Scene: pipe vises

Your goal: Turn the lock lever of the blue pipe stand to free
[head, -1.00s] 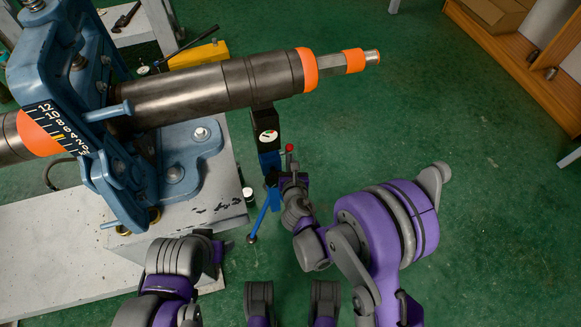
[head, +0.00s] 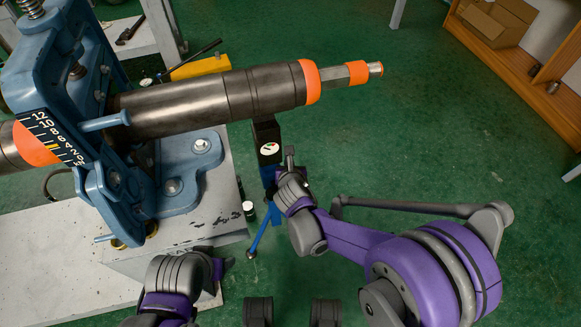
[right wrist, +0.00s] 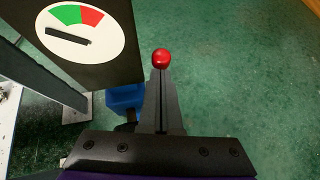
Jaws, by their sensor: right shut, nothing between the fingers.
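The blue pipe stand (head: 268,178) stands under the right part of the dark pipe. Its black head carries a round dial (head: 268,149), which also shows in the right wrist view (right wrist: 80,33) with a green sector, a red sector and a black pointer bar lying below them. The lever's red ball knob (right wrist: 161,59) appears just beyond my right fingertips; contact cannot be told. The lever's shaft is hidden behind the fingers. My right gripper (head: 289,156) is shut and empty, right of the stand's head; its fingers show in the wrist view (right wrist: 161,76).
The dark pipe (head: 200,105) with orange bands runs from the blue vise (head: 65,75) over the stand.

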